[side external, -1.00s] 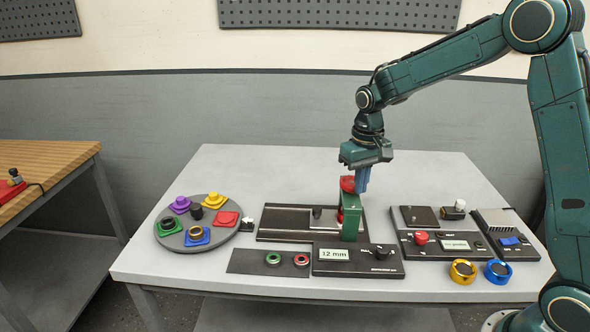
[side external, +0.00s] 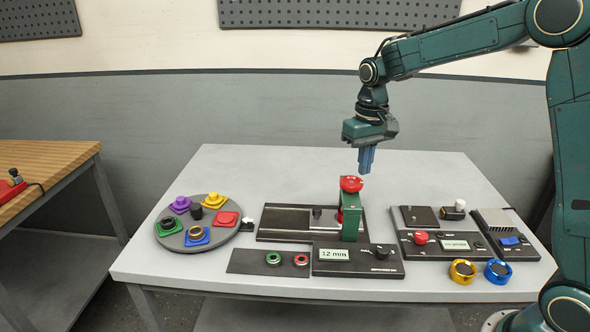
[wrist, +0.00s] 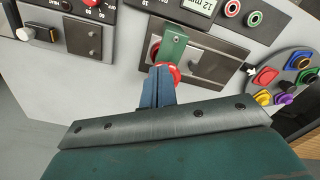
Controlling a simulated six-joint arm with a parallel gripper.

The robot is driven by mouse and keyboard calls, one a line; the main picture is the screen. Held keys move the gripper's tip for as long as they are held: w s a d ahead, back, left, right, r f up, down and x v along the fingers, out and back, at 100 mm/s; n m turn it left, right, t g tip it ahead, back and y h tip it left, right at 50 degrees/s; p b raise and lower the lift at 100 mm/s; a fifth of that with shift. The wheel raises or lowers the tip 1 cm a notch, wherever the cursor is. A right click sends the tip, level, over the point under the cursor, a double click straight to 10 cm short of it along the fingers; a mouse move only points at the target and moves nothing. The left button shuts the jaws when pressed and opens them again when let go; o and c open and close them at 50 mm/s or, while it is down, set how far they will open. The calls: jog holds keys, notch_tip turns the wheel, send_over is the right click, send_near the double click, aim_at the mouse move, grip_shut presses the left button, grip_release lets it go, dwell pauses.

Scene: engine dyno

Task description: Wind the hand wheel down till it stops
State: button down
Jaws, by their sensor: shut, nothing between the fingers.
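The red hand wheel (side external: 351,184) sits on top of a green upright post (side external: 351,217) on a dark base plate (side external: 285,222). In the wrist view the red wheel (wrist: 172,72) shows just past my fingertips, partly hidden by them. My gripper (side external: 366,173) is shut with its blue fingers together and empty. It hangs above and slightly right of the wheel, apart from it in the side view. A display on the panel in front (side external: 334,255) reads 12 mm.
A round grey tray (side external: 226,236) with several coloured parts stands at left. Control boxes with a red button (side external: 421,238) stand at right, with a yellow ring (side external: 463,271) and a blue ring (side external: 498,271) in front. The table's back (side external: 290,170) is clear.

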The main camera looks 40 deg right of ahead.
aim_at(351, 185)
jog(key=shift+r, duration=0.3)
jog(key=shift+d+r, duration=0.2)
jog(key=shift+r, duration=0.25)
jog(key=shift+f, duration=0.1)
notch_tip(351, 185, down, 7)
dwell(0.7)
jog(key=shift+w+d, duration=0.1)
jog(key=shift+w, duration=0.35)
dwell(1.1)
jog(key=shift+a+r, duration=0.2)
dwell(0.5)
